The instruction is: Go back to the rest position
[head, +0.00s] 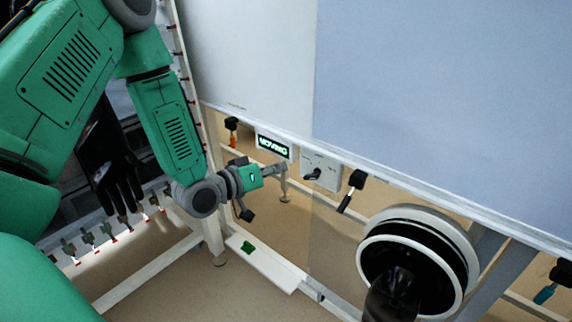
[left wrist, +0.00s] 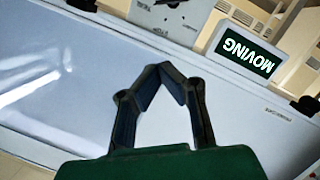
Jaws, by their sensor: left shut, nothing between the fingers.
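My left arm comes in from the left of the head view, and its gripper (head: 276,171) is in front of the glovebox's lower edge, just below the lit MOVING display (head: 273,146). In the left wrist view the two fingertips (left wrist: 168,68) meet at a point, shut with nothing between them. The display (left wrist: 245,52) shows upside down at the upper right there, apart from the fingers. My right gripper is not in view.
A switch box with a dark knob (head: 319,172) sits just right of the display. A round white-rimmed port (head: 420,214) with a black glove is at lower right. Another black glove (head: 112,180) hangs at left.

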